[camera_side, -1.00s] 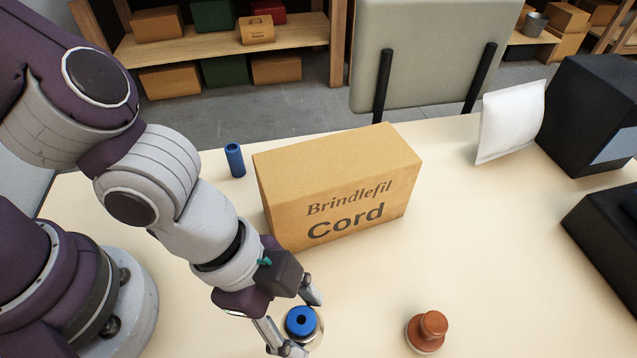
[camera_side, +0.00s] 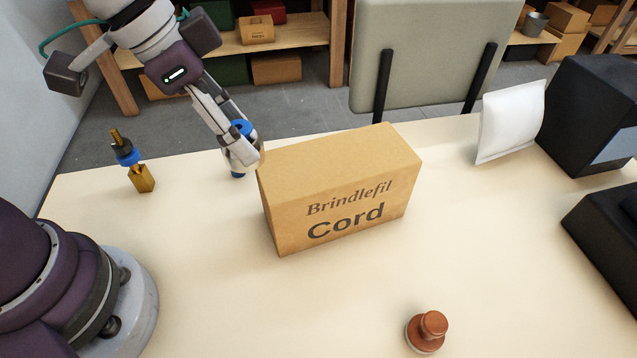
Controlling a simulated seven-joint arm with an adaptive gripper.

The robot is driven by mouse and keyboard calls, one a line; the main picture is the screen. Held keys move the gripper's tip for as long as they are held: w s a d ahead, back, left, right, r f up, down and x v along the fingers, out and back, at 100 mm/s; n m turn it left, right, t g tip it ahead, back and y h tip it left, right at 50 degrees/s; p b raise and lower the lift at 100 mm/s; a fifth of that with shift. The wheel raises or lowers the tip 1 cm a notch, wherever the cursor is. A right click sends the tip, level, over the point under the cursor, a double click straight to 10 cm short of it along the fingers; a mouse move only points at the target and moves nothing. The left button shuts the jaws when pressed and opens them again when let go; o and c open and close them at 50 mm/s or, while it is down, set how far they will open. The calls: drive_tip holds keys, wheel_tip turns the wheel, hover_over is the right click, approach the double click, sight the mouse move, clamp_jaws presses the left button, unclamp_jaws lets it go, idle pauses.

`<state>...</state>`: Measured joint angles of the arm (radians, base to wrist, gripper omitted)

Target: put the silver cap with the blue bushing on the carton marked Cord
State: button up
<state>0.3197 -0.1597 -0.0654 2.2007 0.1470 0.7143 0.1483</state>
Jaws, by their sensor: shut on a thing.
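The carton marked Cord (camera_side: 335,208) stands upright on the table, its printed face toward the camera and its flat top bare. My gripper (camera_side: 241,150) is at the carton's far left corner, shut on the silver cap. The blue bushing (camera_side: 241,128) shows at the top of the cap, between the fingers. The fingers cover most of the cap. Its lower side is close to the carton's top left edge; I cannot tell whether they touch.
A brass part with a blue ring (camera_side: 134,168) stands at the left. A copper-coloured knob (camera_side: 428,330) is at the front. A white pouch (camera_side: 510,120) and black boxes (camera_side: 590,115) are at the right.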

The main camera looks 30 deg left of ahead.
drive_tip(key=w+d, duration=0.1)
drive_tip(key=w, duration=0.2)
drive_tip(key=w+d, duration=0.2)
drive_tip(key=w, duration=0.1)
drive_tip(key=w+d+f, duration=0.1)
drive_tip(key=w+d, duration=0.1)
drive_tip(key=w, duration=0.1)
drive_tip(key=shift+w+d, duration=0.15)
drive_tip(key=shift+w, duration=0.15)
wheel_tip(320, 180, down, 3)
drive_tip(key=shift+r, duration=0.1)
drive_tip(key=shift+w+f, duration=0.1)
drive_tip(key=shift+f, duration=0.3)
drive_tip(key=shift+f, duration=0.15)
drive_tip(key=o, duration=1.2)
